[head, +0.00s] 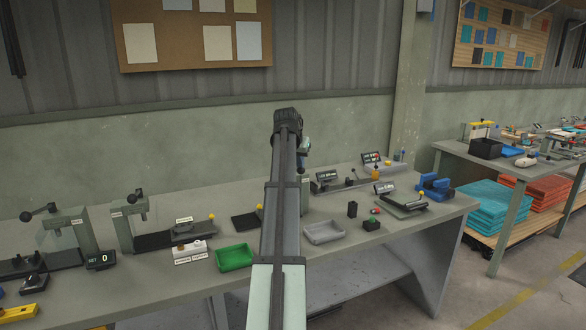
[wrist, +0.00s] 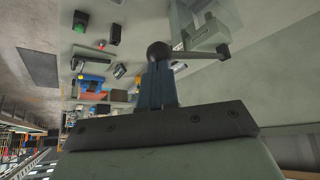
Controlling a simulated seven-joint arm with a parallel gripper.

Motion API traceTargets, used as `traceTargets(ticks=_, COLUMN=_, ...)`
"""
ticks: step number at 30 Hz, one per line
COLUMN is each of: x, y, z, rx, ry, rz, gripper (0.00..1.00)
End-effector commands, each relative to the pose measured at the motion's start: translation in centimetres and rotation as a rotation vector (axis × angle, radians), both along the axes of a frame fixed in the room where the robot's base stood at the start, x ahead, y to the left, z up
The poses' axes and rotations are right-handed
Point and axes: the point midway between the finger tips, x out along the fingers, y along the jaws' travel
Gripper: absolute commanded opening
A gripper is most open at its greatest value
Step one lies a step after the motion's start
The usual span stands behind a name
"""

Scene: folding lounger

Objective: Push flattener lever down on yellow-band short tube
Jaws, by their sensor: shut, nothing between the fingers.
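In the wrist view my gripper (wrist: 158,66) is shut and empty, with its blue-grey fingers together. A black ball knob (wrist: 160,50) shows at the fingertips, on a grey lever (wrist: 205,54) that runs right to a pale green press body (wrist: 205,30). I cannot tell whether the fingers touch the knob or sit just short of it. In the head view my gripper (head: 303,158) shows only partly beside my arm, high over the bench. My arm hides most of the press behind it. I cannot make out the yellow-band short tube in either view.
Two more presses with black-knobbed levers, one at far left (head: 56,238) and one beside it (head: 130,218), stand on the bench (head: 345,270). A green tray (head: 234,258) and a grey tray (head: 324,232) lie near the front edge. Blue fixtures (head: 435,187) stand at the right end.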

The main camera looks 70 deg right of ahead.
Motion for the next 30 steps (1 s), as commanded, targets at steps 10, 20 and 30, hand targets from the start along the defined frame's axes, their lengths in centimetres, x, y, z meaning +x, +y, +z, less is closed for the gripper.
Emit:
traceTargets(ticks=10, x=0.0, y=0.0, z=-1.3, rx=-0.001, ry=-0.001, rz=0.001, gripper=0.00)
traceTargets(ticks=20, x=-0.1, y=0.1, z=-2.5, rx=0.000, ry=0.000, rz=0.000, gripper=0.00)
traceTargets(ticks=30, x=-0.1, y=0.1, z=-3.7, rx=0.000, ry=0.000, rz=0.000, gripper=0.00)
